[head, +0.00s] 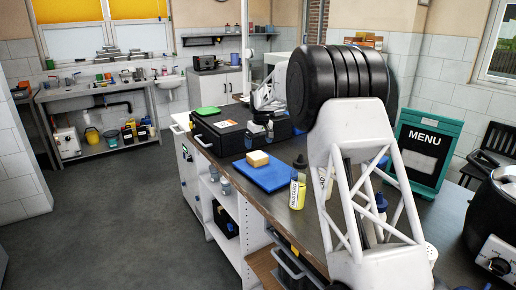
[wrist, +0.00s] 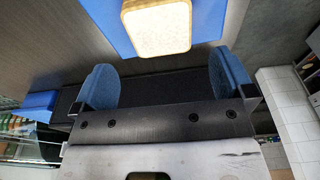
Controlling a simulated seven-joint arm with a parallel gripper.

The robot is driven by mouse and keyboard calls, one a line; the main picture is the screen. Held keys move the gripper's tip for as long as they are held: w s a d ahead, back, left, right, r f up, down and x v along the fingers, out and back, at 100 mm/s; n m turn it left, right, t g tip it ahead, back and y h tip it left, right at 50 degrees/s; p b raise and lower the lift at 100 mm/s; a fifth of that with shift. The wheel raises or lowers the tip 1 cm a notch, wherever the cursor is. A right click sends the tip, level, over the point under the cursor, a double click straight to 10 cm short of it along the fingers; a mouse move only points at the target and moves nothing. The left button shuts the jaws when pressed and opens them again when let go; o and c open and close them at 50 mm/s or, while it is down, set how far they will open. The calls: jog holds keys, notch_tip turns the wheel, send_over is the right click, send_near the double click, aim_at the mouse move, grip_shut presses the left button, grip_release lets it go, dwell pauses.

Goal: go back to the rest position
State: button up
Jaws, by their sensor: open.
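My gripper (wrist: 164,82) shows in the wrist view with its two blue pads wide apart and nothing between them. A pale yellow sponge (wrist: 157,27) lies past the fingertips at the top of that view, on a blue board (wrist: 105,24). In the head view the sponge (head: 257,158) rests on the blue board (head: 268,180) on the counter. I cannot make out my gripper in the head view. My own arm's black joint and white lattice link fill the right of the middle there.
A yellow mustard bottle (head: 297,192) stands on the counter (head: 292,150) near the board. A black case (head: 218,130) with a green item (head: 208,110) on it lies farther back. A green-framed menu board (head: 418,150) and a black pot (head: 492,225) are at the right. The floor at left is clear.

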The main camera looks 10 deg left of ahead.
jog(key=shift+s+r, duration=0.1)
jog(key=shift+r, duration=0.55)
jog(key=shift+d, duration=0.1)
jog(key=shift+s+d+r, duration=0.25)
jog(key=shift+d+r, duration=0.1)
jog(key=shift+d, duration=0.05)
jog(key=s+d+r+m, duration=0.1)
jog(key=s+d+r, duration=0.4)
jog(key=s+d, duration=0.45)
jog(key=s+d+r+m, duration=0.2)
jog(key=s+d+r, duration=0.3)
jog(key=s+d, duration=0.4)
jog(key=s+d+r+m, duration=0.1)
jog(key=s+d+r, duration=0.5)
jog(key=s, duration=0.5)
jog(key=s+d+f+m, duration=0.1)
jog(key=s+d+f, duration=0.2)
jog(key=s, duration=1)
jog(key=s+d+f+m+t+h, duration=0.1)
jog(key=s+d+f+m, duration=0.1)
jog(key=s+d, duration=0.5)
jog(key=s+d+f+m, duration=0.2)
jog(key=s+d+f, duration=0.3)
jog(key=s, duration=1.4)
jog(key=shift+s, duration=0.25)
